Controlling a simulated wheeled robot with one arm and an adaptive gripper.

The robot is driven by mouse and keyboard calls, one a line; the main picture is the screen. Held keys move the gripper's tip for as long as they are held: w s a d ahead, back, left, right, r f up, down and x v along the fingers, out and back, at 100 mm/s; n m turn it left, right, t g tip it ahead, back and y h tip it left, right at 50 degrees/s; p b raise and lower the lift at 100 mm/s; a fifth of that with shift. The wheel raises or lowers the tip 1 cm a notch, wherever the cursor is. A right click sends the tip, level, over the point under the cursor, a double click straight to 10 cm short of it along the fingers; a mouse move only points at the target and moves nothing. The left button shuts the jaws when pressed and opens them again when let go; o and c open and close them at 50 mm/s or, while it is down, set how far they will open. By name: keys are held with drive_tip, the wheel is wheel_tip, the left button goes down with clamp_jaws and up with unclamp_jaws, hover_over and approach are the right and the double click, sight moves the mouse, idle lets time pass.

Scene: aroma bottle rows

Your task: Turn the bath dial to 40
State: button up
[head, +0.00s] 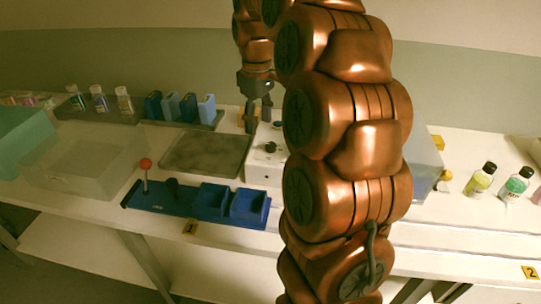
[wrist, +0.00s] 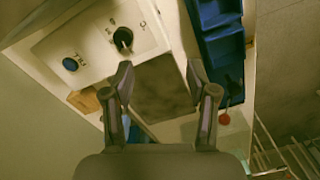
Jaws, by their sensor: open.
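The bath dial (head: 270,147) is a black knob on top of a white box (head: 262,172), partly hidden by my arm in the head view. In the wrist view the dial (wrist: 122,38) sits on the white panel, with small marks around it too blurred to read. A second, blue round knob or button (wrist: 70,64) is on the same panel. My gripper (head: 257,112) is above and behind the box in the head view. In the wrist view my gripper (wrist: 160,66) is open and empty, its left fingertip just below the dial in the picture, seemingly apart from it.
A dark flat plate (head: 205,155) lies left of the box. In front is a blue tray (head: 165,202) with a red-topped lever (head: 146,163). A clear bin (head: 75,165) is left; bottles (head: 481,180) stand right.

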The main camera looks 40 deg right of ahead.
drive_tip(key=b, duration=0.2)
hover_over(271, 145)
wheel_tip(271, 145, down, 3)
drive_tip(key=shift+w+f, duration=0.1)
drive_tip(key=shift+f, duration=3.8)
drive_tip(key=shift+c, duration=0.4)
clamp_jaws()
